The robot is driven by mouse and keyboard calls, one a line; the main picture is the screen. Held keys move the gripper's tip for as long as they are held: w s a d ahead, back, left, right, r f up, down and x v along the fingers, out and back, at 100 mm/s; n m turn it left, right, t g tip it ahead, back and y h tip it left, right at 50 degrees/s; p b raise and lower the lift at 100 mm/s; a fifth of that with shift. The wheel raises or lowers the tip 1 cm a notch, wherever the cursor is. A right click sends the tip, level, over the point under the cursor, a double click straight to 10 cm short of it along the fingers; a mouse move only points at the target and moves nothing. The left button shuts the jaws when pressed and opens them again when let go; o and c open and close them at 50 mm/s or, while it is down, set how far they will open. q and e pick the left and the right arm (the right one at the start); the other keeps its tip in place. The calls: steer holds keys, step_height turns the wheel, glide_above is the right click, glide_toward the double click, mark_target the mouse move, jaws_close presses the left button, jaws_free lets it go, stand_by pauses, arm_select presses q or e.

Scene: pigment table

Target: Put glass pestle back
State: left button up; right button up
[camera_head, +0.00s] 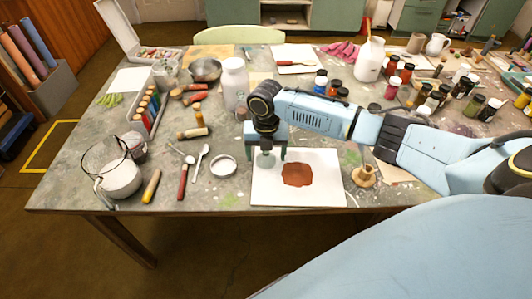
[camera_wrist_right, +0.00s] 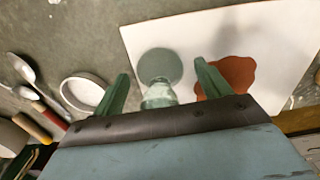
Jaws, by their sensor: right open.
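The glass pestle (camera_wrist_right: 160,68), greenish with a round flat end, shows in the right wrist view between the two green fingers of my right gripper (camera_wrist_right: 162,72). The fingers are apart, with a visible gap on each side of the pestle. In the head view my right gripper (camera_head: 268,153) points down over the left part of a white board (camera_head: 325,165). The pestle is mostly hidden there by the fingers. A red-brown pigment patch (camera_head: 298,175) lies on the board, right of the gripper. My left gripper is not in view.
A small turned wooden piece (camera_head: 364,176) stands just right of the board. A round white ring or dish (camera_head: 223,166), spoons and a red-handled tool (camera_head: 183,182) lie to the left. A white jar (camera_head: 234,84) stands behind the gripper. Pigment jars crowd the right.

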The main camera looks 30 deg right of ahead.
step_height(320, 180, up, 11)
steer(key=shift+p, duration=1.05)
steer(key=shift+r, duration=0.45)
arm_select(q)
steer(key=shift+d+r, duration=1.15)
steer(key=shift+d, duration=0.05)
